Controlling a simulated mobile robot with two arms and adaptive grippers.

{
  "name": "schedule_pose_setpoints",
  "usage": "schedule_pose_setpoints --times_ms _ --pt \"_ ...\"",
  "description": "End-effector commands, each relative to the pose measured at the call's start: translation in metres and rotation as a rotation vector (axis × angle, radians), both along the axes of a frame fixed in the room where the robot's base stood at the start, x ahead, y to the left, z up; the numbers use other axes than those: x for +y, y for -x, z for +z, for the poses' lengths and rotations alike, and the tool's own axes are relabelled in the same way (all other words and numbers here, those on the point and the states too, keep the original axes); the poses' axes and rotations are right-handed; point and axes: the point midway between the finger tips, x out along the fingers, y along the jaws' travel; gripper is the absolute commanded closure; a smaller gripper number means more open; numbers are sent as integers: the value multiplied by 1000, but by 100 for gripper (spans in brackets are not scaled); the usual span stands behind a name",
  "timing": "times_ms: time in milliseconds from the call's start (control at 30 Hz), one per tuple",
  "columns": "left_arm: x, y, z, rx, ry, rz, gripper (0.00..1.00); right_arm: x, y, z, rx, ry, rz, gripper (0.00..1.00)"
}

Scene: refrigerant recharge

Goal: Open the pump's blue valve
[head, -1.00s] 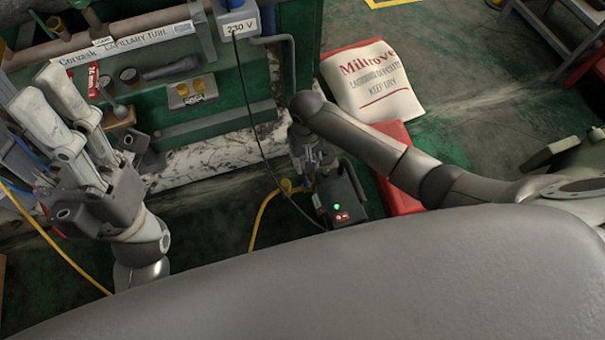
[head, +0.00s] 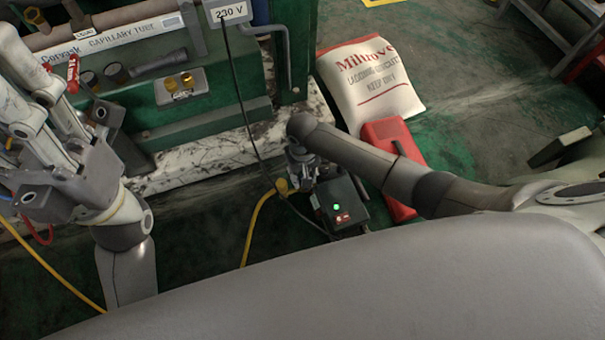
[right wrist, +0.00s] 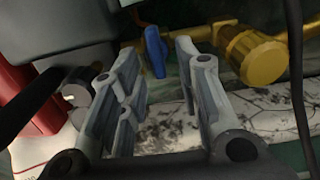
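The pump (head: 342,207) is a dark box on the floor with a lit green light and a red switch, seen in the head view. Its blue valve (right wrist: 155,52) shows in the right wrist view as a small upright blue lever beside brass fittings (right wrist: 255,57). My right gripper (right wrist: 158,60) is open, with the blue lever between its fingertips or just beyond them; I cannot tell if they touch. In the head view the right gripper (head: 300,167) is low by the pump, partly hidden by its wrist. My left gripper (head: 28,85) is at the far left, fingertips partly cut off.
A yellow hose (head: 257,222) and a dark cable (head: 243,105) run close to the pump. A red case (head: 391,138) and a white sack (head: 370,80) lie to its right. A green workbench (head: 205,115) with a marble-like slab stands behind. Open green floor lies at upper right.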

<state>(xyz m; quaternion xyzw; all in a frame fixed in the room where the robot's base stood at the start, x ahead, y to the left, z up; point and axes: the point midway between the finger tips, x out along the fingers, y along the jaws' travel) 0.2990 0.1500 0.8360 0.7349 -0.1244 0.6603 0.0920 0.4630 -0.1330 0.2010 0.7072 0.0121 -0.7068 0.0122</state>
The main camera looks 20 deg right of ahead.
Motion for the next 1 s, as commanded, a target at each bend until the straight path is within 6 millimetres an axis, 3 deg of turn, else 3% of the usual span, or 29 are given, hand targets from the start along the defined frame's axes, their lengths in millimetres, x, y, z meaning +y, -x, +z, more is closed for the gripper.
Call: schedule_pose_setpoints --times_ms 100,367,800,1000 --pt "0 0 0 0 0 0 60 0 0 0 0 0 0 69" --pt "0 0 0 0 0 0 60 0 0 0 0 0 0 100" --pt "1 2 6 4 5 -1 60 0 1 3 3 2 54 100" --pt "2 4 -7 87 5 -4 60 3 1 5 4 1 176 100"
